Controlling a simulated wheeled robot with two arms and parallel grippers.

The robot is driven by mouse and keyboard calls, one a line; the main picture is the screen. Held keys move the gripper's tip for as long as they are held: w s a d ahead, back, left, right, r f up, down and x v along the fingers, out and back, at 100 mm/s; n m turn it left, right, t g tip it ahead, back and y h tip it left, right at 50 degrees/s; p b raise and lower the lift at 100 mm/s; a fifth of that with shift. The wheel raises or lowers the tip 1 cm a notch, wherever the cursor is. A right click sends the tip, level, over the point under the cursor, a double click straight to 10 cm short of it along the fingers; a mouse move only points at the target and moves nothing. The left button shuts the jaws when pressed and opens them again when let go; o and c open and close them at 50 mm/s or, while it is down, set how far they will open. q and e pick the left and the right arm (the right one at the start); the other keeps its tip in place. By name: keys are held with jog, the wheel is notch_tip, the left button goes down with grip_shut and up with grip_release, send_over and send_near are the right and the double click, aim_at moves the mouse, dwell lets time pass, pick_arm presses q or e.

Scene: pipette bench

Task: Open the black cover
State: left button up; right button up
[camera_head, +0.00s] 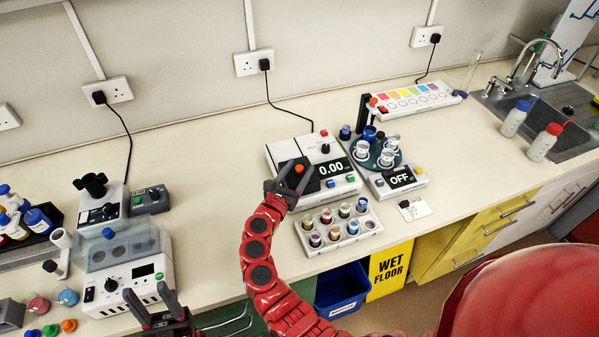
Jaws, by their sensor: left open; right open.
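The black cover (313,186) is a small dark lid with a red knob (299,169), on the top of the white balance (283,152) beside its "0.00" display. It looks closed, though my gripper partly hides it. My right gripper (291,176) is open, its dark fingers at the cover and on either side of the knob; I cannot tell whether they touch it. My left gripper (148,290) is open and empty at the lower left, in front of a white device with a clear lid (120,246).
A rack of several vials (339,228) stands in front of the balance. A round carousel with cups (376,153) and an "OFF" unit (397,181) stand to its right. The bench between the left device and the balance is clear.

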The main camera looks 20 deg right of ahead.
jog(key=shift+w+d, duration=0.35)
jog(key=shift+w, duration=0.1)
grip_shut()
dwell(1.2)
